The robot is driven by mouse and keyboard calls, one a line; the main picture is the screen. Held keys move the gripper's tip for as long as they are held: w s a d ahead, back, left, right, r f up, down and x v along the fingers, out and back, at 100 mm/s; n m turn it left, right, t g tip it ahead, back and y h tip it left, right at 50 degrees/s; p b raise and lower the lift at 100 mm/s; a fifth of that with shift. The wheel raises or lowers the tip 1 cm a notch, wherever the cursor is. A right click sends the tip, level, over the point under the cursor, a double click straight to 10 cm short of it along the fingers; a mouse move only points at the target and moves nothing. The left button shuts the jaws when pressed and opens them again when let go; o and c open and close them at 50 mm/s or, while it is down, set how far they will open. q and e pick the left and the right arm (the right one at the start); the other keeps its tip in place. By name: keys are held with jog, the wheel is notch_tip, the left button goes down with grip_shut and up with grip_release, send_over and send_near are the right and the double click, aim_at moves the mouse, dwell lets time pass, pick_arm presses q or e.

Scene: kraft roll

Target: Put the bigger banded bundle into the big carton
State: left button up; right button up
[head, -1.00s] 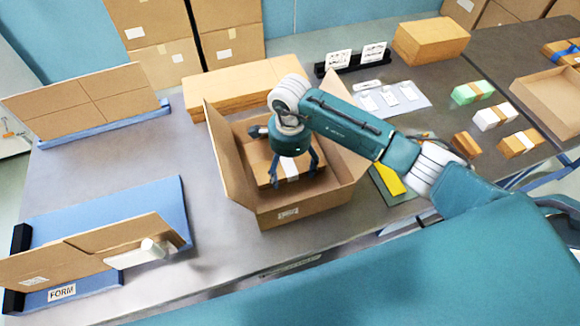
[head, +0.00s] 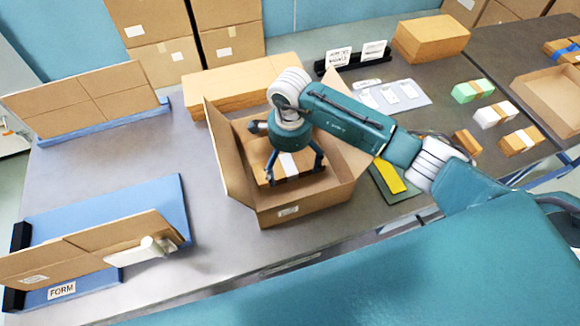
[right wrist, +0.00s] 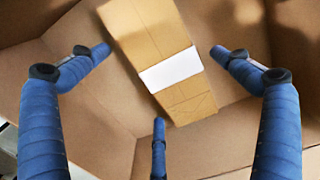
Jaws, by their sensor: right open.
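The brown bundle with a white band (head: 287,164) lies inside the big carton (head: 311,207), whose flaps stand open. In the right wrist view the bundle (right wrist: 160,58) lies at a slant to the carton walls. My right gripper (head: 295,174) is open over the bundle. In the right wrist view its blue fingers (right wrist: 160,90) are spread, with gaps visible between the side fingers and the bundle. Part of the bundle is hidden by the gripper in the head view. My left gripper is not in view.
Smaller banded bundles, one green (head: 473,90), one white (head: 493,115) and one brown (head: 521,141), sit at right near an open tray (head: 545,97). A blue FORM stand (head: 150,205) is at left.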

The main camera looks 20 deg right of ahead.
aim_at(290, 169)
notch_tip(290, 169, up, 10)
jog(key=b, duration=0.2)
jog(key=shift+r, duration=0.2)
dwell(0.3)
